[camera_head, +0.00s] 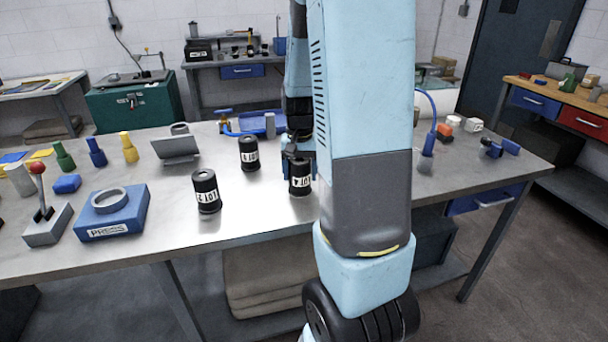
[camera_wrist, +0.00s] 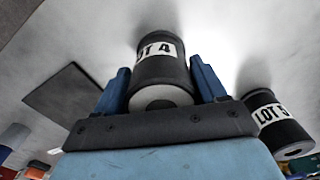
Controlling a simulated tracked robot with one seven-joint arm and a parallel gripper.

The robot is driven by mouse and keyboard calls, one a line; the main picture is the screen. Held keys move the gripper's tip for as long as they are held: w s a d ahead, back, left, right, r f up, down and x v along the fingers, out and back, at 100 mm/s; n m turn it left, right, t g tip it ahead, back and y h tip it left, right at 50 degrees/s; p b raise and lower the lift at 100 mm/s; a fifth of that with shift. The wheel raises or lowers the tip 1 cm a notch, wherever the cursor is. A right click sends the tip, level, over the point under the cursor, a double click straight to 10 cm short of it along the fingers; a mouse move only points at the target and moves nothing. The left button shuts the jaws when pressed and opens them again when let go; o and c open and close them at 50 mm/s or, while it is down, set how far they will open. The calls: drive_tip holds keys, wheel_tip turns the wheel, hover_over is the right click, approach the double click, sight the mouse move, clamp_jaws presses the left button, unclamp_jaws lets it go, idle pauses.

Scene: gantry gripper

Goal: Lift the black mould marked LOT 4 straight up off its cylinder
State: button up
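The black mould marked LOT 4 (camera_head: 300,180) stands upright on the metal table in the head view, under my gripper (camera_head: 299,158). One finger is on each side, very close to the mould's wall. I cannot tell whether they touch it. The cylinder inside is mostly hidden by the mould. The mould appears to be resting on the table.
A black mould marked LOT 5 (camera_head: 249,155) stands behind and left of LOT 4; it also shows in the wrist view (camera_wrist: 276,122). Another labelled black mould (camera_head: 206,192) stands nearer the front. A blue PRESS block (camera_head: 112,215) is farther left. The table front (camera_head: 250,215) is clear.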

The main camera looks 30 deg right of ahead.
drive_tip(key=c, duration=0.6)
wheel_tip(320, 180, up, 18)
drive_tip(key=shift+r, duration=0.1)
idle(0.4)
